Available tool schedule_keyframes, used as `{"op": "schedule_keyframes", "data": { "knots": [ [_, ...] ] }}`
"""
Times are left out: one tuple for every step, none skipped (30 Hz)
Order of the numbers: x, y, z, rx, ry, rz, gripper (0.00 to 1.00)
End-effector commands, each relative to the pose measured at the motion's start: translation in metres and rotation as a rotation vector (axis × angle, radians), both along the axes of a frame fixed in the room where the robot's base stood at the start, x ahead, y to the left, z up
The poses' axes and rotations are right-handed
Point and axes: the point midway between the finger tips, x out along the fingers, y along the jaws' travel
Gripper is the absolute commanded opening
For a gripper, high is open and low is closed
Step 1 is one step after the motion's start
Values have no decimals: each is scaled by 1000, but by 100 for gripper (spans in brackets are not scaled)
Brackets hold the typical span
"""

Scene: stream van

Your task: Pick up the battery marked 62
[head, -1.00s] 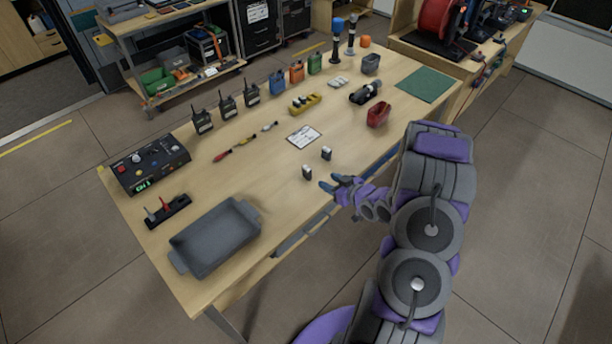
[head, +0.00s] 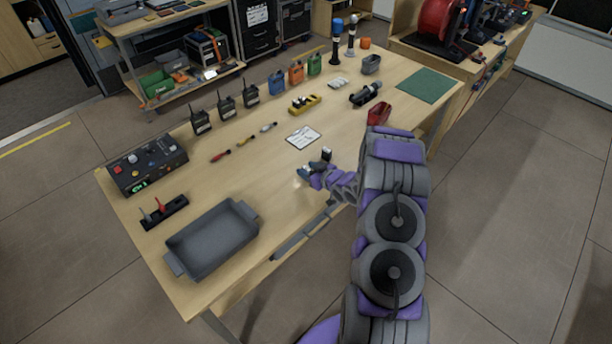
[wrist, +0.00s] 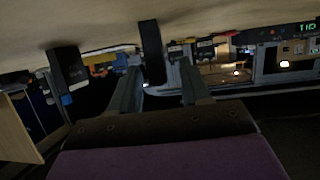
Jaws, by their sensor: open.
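Two small dark batteries stand on the workbench (head: 255,170). One battery (head: 327,153) stands just beyond my gripper (head: 308,172) in the head view. The other is mostly hidden by my gripper there. The wrist view looks upside down, with the bench top at its upper edge. In it, one battery (wrist: 152,52) lies ahead, in line with the gap between my open fingers (wrist: 162,88). The second battery (wrist: 68,68) is to the left, outside the fingers. I cannot read a number on either one. My gripper is low at the bench's front edge and holds nothing.
A grey tray (head: 175,263) sits at the front left of the bench. A white printed sheet (head: 303,138) lies behind the batteries. A red bin (head: 379,113) is to the right. Radios and screwdrivers stand or lie farther back.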

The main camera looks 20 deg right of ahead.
Motion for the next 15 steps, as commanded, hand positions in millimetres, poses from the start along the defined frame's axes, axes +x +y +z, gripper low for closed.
{"op": "schedule_keyframes", "data": {
  "knots": [
    [6,3,-4,-2,-1,3,47],
    [8,3,-6,-1,0,3,47],
    [10,4,-7,0,1,2,47],
    [11,4,-7,0,2,1,47],
    [11,4,-7,1,2,1,47],
    [11,4,-7,1,2,1,47],
    [11,4,-6,2,3,0,47],
    [11,4,-6,1,3,0,47],
    [11,4,-6,0,2,0,47],
    [11,4,-6,0,3,0,46],
    [11,4,-6,0,3,0,43],
    [11,5,-6,-1,3,0,39],
    [11,5,-6,-1,3,0,36],
    [11,5,-6,-1,3,0,33],
    [11,5,-6,-1,3,0,30]
  ]
}}
